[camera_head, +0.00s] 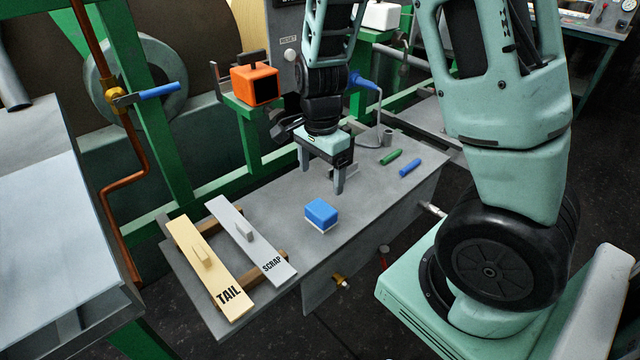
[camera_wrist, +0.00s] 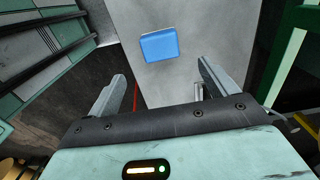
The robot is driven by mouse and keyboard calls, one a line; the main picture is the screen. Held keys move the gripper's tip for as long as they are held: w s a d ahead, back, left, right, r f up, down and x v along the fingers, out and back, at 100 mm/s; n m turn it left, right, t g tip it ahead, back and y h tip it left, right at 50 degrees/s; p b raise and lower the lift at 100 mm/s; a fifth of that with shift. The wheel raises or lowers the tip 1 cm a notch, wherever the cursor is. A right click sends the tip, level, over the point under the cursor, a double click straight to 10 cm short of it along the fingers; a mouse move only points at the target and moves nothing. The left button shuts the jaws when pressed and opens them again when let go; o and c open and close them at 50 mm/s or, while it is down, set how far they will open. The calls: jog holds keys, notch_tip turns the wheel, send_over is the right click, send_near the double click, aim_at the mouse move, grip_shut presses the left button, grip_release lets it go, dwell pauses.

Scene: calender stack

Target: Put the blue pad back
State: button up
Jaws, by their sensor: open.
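The blue pad (camera_head: 321,212) is a small blue block with a pale layer underneath, lying on the grey bench top (camera_head: 300,265). In the wrist view the blue pad (camera_wrist: 160,45) lies beyond the fingertips, a little left of the middle between them. My gripper (camera_head: 338,188) points down above the bench, behind the pad in the head view, and is apart from it. Its two fingers are spread with nothing held between them; they also show in the wrist view (camera_wrist: 165,80).
Boards marked TAIL (camera_head: 207,258) and SCRAP (camera_head: 250,240) lie on wooden strips at the bench's left. A green marker (camera_head: 391,158) and blue marker (camera_head: 410,167) lie right of my gripper, near a grey cup (camera_head: 387,137). An orange box (camera_head: 256,85) stands behind. The bench around the pad is clear.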

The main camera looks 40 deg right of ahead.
jog(key=s+a+r+n, duration=0.4)
jog(key=s+a+n, duration=0.5)
jog(key=a+n, duration=0.2)
jog(key=s+a+r+n, duration=0.5)
jog(key=s+a+n, duration=0.4)
jog(key=n, duration=0.5)
jog(key=shift+a+r+y, duration=0.15)
jog(key=shift+a+y, duration=0.15)
jog(key=shift+a, duration=0.95)
jog(key=shift+w, duration=0.1)
